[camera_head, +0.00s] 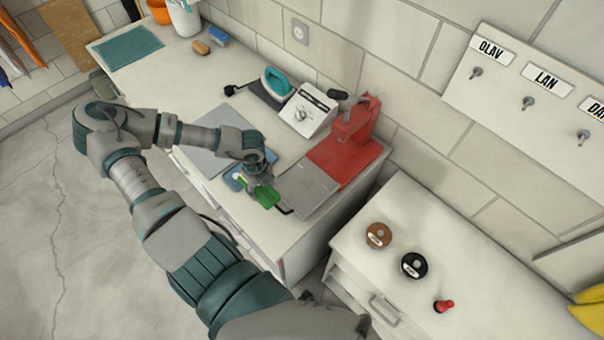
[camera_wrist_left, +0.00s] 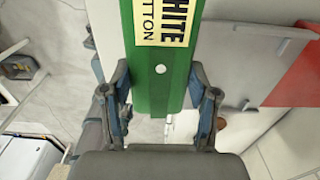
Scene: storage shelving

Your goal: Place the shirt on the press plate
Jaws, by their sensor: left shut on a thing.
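My left gripper (camera_head: 262,190) is shut on a green block (camera_head: 266,198) over the bench's front edge. In the left wrist view, the green block (camera_wrist_left: 165,85) has a pale label reading "WHITE" and, partly, "TTON", and it sits between the two fingers (camera_wrist_left: 163,105). The press has a red upper part (camera_head: 355,122) and a flat grey plate (camera_head: 307,187) just right of the gripper; the plate (camera_wrist_left: 235,70) also shows in the left wrist view. A light-blue flat piece (camera_head: 236,184) lies partly hidden beside the gripper; I cannot tell whether it is the shirt. My right gripper is out of view.
A grey flat board (camera_head: 205,152) lies left of the gripper. A teal iron (camera_head: 276,81) and a white box with a dial (camera_head: 308,110) stand behind. A separate white cabinet (camera_head: 440,225) with small round items stands at the right, across a gap.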

